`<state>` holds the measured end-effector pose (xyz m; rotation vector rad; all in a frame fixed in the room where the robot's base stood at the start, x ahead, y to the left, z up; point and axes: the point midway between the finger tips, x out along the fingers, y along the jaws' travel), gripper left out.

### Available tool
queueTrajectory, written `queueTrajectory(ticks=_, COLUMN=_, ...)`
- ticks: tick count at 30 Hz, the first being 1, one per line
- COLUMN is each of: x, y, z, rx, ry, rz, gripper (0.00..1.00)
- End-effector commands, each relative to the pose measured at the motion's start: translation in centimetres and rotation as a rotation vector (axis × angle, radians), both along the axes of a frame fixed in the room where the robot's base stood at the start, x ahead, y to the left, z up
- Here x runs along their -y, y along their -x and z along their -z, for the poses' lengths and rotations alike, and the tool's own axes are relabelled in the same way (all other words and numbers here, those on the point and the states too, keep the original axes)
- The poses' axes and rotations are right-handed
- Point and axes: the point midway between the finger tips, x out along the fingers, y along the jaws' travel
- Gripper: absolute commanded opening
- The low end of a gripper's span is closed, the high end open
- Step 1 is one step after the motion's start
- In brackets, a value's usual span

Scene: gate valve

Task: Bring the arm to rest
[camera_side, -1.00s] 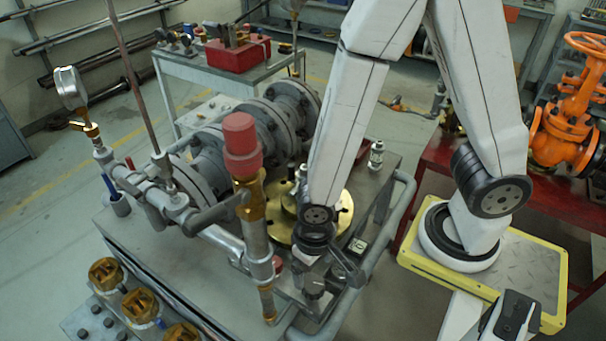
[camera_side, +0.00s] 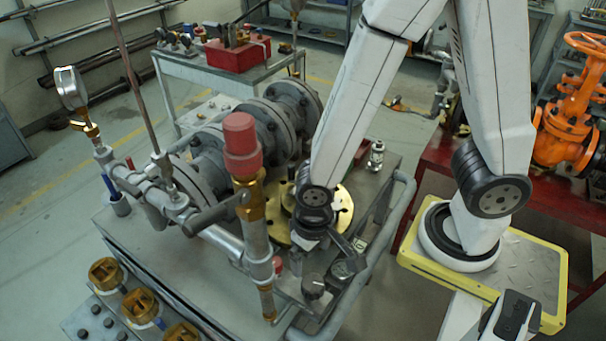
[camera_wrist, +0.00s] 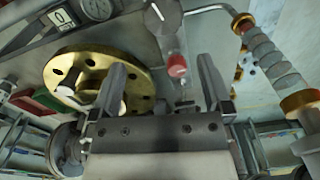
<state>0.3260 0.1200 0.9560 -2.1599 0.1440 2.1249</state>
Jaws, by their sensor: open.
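My gripper (camera_wrist: 160,88) is open in the wrist view, its two fingers spread apart with nothing between them. In the side view my gripper (camera_side: 345,248) is over the right part of the grey bench, in front of the brass flange (camera_side: 343,205). The flange (camera_wrist: 70,75) also shows in the wrist view, left of and partly behind the left finger. The gate valve's flanged grey body (camera_side: 265,125) lies across the bench behind the red-capped brass fitting (camera_side: 240,145). My wrist hides part of the flange in the side view.
A pressure gauge (camera_side: 70,88) and pipes stand at the bench's left. Several brass valves (camera_side: 138,303) sit at the front left. A grey rail (camera_side: 405,205) edges the bench's right side. An orange valve (camera_side: 570,110) stands on a red table at the right.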

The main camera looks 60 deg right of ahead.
Motion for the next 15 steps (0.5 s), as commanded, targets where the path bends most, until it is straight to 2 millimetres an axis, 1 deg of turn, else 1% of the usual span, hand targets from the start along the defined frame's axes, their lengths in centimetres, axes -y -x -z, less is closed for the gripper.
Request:
queueTrajectory(ticks=5, x=2.2, y=-2.2, z=-1.7, rx=0.048, ry=-0.017, rz=-0.02, gripper=1.0)
queueTrajectory(ticks=9, x=4.7, y=-4.0, z=-3.5, rx=0.097, ry=-0.019, rz=-0.051, gripper=1.0)
queueTrajectory(ticks=15, x=8.7, y=-5.8, z=-5.9, rx=0.166, ry=-0.004, rz=-0.097, gripper=1.0)
